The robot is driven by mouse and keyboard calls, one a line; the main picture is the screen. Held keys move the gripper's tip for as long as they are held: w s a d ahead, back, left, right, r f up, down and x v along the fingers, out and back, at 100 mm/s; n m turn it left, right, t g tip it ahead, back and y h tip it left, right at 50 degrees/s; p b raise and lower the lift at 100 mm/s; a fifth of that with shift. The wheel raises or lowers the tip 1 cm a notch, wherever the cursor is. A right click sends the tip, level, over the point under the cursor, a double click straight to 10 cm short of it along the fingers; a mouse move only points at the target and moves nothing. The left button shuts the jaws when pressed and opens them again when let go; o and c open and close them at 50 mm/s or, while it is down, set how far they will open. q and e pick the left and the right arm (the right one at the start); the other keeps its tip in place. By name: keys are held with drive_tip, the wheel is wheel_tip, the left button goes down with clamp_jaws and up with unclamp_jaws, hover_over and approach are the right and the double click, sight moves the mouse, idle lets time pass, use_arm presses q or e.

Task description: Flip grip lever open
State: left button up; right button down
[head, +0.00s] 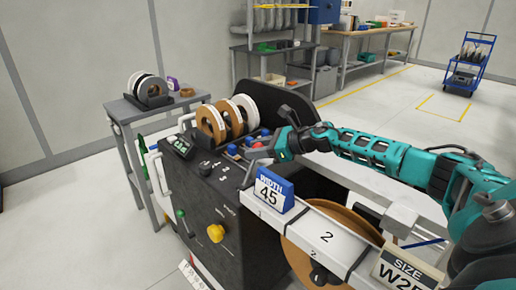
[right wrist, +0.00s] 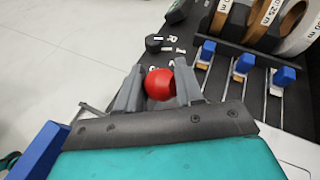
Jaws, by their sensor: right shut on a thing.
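A red ball knob (right wrist: 159,84), which looks like the handle of the grip lever, sits between the two fingers of my right gripper (right wrist: 158,88) in the right wrist view. The fingers are closed on it from both sides. The lever's shaft is hidden by the fingers and the gripper body. In the head view my right gripper (head: 258,149) reaches in from the right over the top panel of the dark edge banding machine (head: 205,205). My left gripper is not in view.
Several blue-capped sliders (right wrist: 243,64) stand close to the right of the red knob. Tape rolls (head: 210,122) stand behind them. A dark round knob (right wrist: 153,43) lies ahead. A blue width sign (head: 272,190) and a white numbered rail (head: 325,235) are in front of my arm.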

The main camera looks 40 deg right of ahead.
drive_tip(key=shift+s+a+r+n+h+p, duration=0.1)
drive_tip(key=shift+a+r+n+h+p, duration=0.6)
drive_tip(key=shift+p, duration=1.75)
drive_tip(key=shift+a+f+p, duration=0.1)
drive_tip(key=shift+a+p, duration=0.35)
drive_tip(key=shift+p, duration=0.15)
drive_tip(key=c, duration=1)
unclamp_jaws()
drive_tip(key=shift+f, duration=0.1)
drive_tip(key=shift+o, duration=1.1)
drive_tip(key=shift+a, duration=0.1)
